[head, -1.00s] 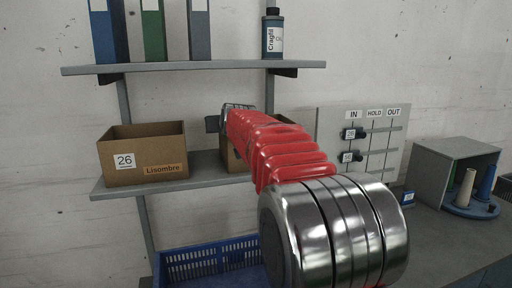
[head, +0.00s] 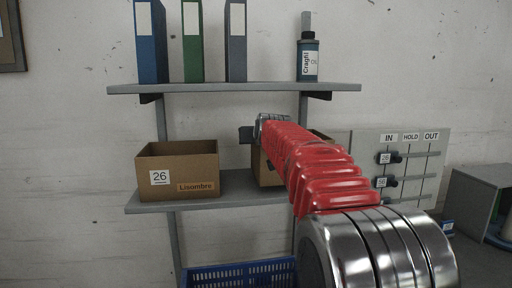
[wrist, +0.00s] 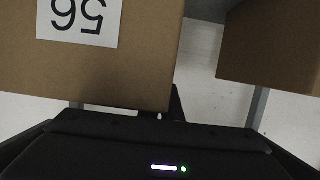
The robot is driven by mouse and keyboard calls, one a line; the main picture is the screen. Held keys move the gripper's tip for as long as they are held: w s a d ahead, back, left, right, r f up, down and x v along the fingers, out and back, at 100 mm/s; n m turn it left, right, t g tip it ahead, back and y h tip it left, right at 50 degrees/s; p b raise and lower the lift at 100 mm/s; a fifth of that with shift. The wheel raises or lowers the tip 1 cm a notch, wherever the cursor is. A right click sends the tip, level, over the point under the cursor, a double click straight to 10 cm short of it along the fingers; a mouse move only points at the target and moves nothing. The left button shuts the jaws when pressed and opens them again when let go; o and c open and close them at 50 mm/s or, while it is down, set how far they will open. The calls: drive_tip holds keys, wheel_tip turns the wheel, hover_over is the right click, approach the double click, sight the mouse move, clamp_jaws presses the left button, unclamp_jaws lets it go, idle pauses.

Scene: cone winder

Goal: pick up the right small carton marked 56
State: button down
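The carton marked 56 is an open-topped brown box on the lower shelf. In the head view the carton (head: 268,174) is mostly hidden behind my red arm, and its label does not show. In the wrist view the carton (wrist: 130,75) fills the upper left, close up, with its white 56 label upside down. My gripper (head: 250,133) is at the carton's upper front in the head view, mostly hidden by my arm. In the wrist view its dark body spans the bottom edge; I cannot tell its opening. No hold on the carton shows.
A carton marked 26 (head: 190,177), labelled Lisombre, stands to the left on the same shelf (head: 240,190). The upper shelf (head: 230,88) carries binders and a dark bottle (head: 308,60). A blue crate (head: 240,274) is below. A tag board (head: 405,150) is at right.

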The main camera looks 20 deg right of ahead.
drive_tip(key=shift+s+r, duration=0.1)
drive_tip(key=shift+r, duration=2.05)
drive_tip(key=s+a, duration=0.2)
drive_tip(key=s, duration=0.7)
drive_tip(key=s+a, duration=0.3)
drive_tip(key=s, duration=0.6)
drive_tip(key=shift+s, duration=0.5)
